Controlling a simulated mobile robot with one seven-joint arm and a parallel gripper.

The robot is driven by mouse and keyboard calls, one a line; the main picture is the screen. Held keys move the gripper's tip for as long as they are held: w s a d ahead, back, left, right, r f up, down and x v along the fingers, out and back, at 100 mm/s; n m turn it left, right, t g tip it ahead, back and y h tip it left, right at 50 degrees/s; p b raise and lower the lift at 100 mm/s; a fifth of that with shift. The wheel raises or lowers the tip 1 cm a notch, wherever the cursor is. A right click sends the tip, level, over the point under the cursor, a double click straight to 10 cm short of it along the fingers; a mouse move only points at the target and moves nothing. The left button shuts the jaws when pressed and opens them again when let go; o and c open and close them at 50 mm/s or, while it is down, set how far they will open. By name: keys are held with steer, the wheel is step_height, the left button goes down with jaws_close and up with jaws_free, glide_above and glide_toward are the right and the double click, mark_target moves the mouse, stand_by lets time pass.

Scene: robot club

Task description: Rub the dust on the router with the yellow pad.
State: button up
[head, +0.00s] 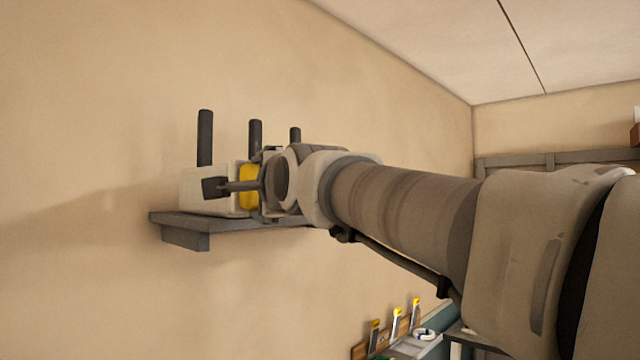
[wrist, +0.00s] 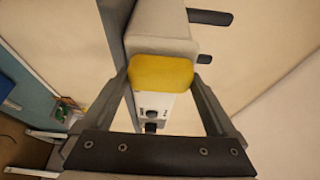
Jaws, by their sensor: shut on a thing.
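The router (head: 205,188) is a white box with several black antennas, standing on a small grey wall shelf. It also shows in the wrist view (wrist: 163,28), with a face of dark ports or buttons below the pad. My gripper (head: 238,187) is at the router's near right side. In the wrist view my gripper (wrist: 160,78) has its two fingers on either side of the yellow pad (wrist: 161,70) and is shut on it. The pad (head: 249,186) lies against or very close to the router; contact is not clear. I cannot make out the dust.
The grey shelf (head: 180,218) juts from a bare beige wall (head: 100,120). My arm fills the right of the head view and hides the shelf's far end. Lower down, a bench (head: 405,348) holds a wooden rack (head: 362,350) with yellow-topped tools and a white roll (head: 424,334).

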steer(key=shift+a, duration=0.15)
steer(key=shift+s+d+b, duration=1.95)
steer(key=shift+d+b, duration=0.25)
steer(key=shift+b, duration=0.25)
steer(key=shift+s+d+b, duration=0.85)
steer(key=shift+s+d, duration=0.15)
steer(key=shift+d, duration=0.1)
